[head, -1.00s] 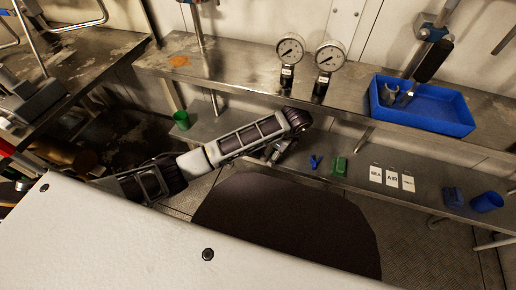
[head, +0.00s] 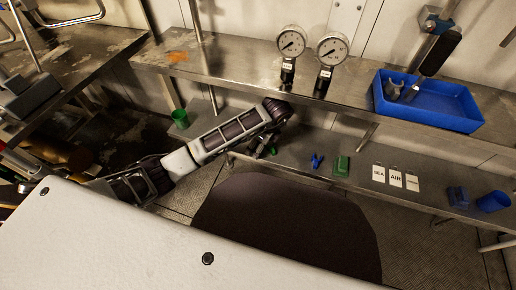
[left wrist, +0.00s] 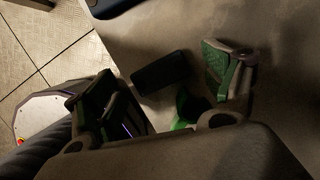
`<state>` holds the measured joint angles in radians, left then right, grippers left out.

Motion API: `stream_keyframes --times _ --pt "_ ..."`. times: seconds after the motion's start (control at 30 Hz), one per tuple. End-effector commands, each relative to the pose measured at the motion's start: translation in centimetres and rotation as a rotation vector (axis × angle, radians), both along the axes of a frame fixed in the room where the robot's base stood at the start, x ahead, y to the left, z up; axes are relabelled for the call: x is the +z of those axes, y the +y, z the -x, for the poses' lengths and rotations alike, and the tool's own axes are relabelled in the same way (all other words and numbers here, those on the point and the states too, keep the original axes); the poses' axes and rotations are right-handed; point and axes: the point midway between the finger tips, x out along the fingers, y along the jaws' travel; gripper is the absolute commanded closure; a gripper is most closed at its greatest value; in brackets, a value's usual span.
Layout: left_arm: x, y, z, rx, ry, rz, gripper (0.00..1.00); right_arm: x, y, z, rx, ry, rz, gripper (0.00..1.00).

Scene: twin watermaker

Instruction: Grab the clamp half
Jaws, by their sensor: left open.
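A grey, U-shaped piece (head: 394,90) that looks like a clamp half lies at the left end of the blue tray (head: 462,124) on the upper shelf. My left gripper (head: 264,148) hangs over the lower shelf, left of and below the tray, well apart from that piece. In the left wrist view its two green-padded fingers (left wrist: 162,78) are spread apart. A dark block (left wrist: 160,72) shows between and beyond them; I cannot tell what it is. A green part (left wrist: 190,106) shows near the right finger, partly hidden. My right gripper is not in view.
On the lower shelf are a green cup (head: 180,119), a small blue piece (head: 317,161), a green block (head: 341,166), white label cards (head: 395,176) and a blue cup (head: 493,202). Two gauges (head: 291,42) (head: 331,48) stand on the upper shelf (head: 230,70).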

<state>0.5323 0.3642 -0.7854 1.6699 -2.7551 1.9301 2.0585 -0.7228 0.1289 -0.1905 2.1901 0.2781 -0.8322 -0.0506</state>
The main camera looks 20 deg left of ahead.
Motion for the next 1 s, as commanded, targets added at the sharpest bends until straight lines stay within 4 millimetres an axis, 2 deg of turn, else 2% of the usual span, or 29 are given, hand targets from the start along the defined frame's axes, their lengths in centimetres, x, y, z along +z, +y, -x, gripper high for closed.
stream_keyframes --times 0.47,0.8,1.0 --pt "-0.02 -0.01 -0.01 0.000 0.000 0.000 0.16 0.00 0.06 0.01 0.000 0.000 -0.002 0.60" --pt "-0.01 -0.01 -0.01 0.000 0.000 0.000 0.56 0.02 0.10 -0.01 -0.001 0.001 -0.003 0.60" --pt "-0.01 -0.01 -0.01 0.000 0.000 0.000 0.56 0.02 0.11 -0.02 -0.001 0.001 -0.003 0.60"
